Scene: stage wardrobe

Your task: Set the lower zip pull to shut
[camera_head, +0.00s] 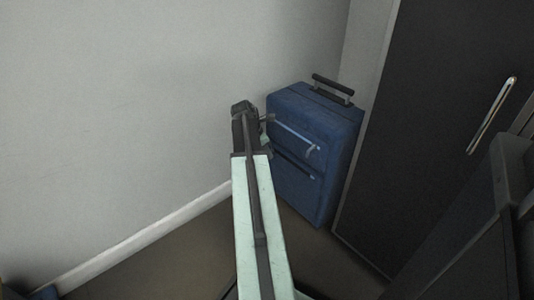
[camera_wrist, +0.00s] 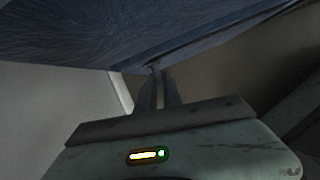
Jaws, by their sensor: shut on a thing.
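A blue suitcase (camera_head: 318,150) stands upright in the corner, with two slanting zip lines on its front. The upper zip (camera_head: 292,132) has a pale pull (camera_head: 313,148) near its right end. The lower zip (camera_head: 295,166) runs below it, and its left end is close to my arm. My gripper is at the suitcase's left front edge, its tips mostly hidden in the head view. In the wrist view my gripper (camera_wrist: 156,72) is shut at the suitcase (camera_wrist: 130,32), on a small dark thing that seems to be the lower zip pull. The pull itself is barely visible.
A tall dark wardrobe door (camera_head: 430,130) with a metal handle (camera_head: 491,115) stands close on the right. A bare grey wall (camera_head: 110,110) with a white skirting board (camera_head: 140,240) is on the left. Some brown floor (camera_head: 180,262) is clear.

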